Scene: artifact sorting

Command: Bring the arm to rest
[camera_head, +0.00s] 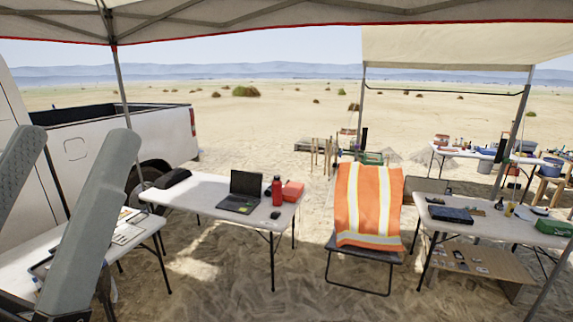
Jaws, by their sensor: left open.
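My left gripper (74,146) is large and close to the camera at the left edge. Its two grey fingers point up and stand well apart, with nothing between them. The fingers are in front of the white truck and hide part of the left table (140,240). My right gripper and arm are not in this view.
A white table (200,190) holds a black laptop (243,192), a red bottle (276,190) and a red box (292,191). An orange vest (368,205) hangs over a folding chair (360,270). Another table (480,225) with small items stands right. Sandy ground (230,285) lies between.

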